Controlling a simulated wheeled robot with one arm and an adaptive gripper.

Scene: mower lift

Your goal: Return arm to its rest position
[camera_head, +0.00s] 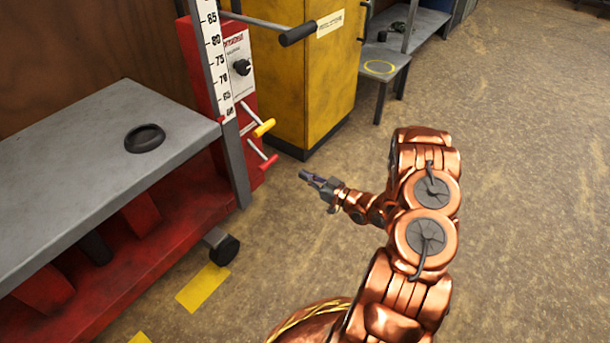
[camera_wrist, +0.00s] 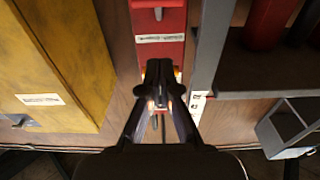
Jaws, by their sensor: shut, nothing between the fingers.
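My copper-coloured arm (camera_head: 428,220) is bent above the floor at the right of the head view, its forearm pointing left. My gripper (camera_head: 312,178) is at its end, shut and empty, in open air. In the head view it appears to the right of the levers with the red grip (camera_head: 269,162) and the yellow grip (camera_head: 264,128), with a visible gap. In the wrist view my gripper's dark fingers (camera_wrist: 157,80) come together in front of the red unit (camera_wrist: 160,22) and hide part of it.
A grey-topped red bench (camera_head: 80,170) with a black ring (camera_head: 145,138) stands at the left. Behind are a scale post (camera_head: 214,60), a black-gripped bar (camera_head: 299,34) and a yellow cabinet (camera_head: 308,90). A low grey table (camera_head: 384,70) stands farther back. Open floor (camera_head: 530,150) lies right.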

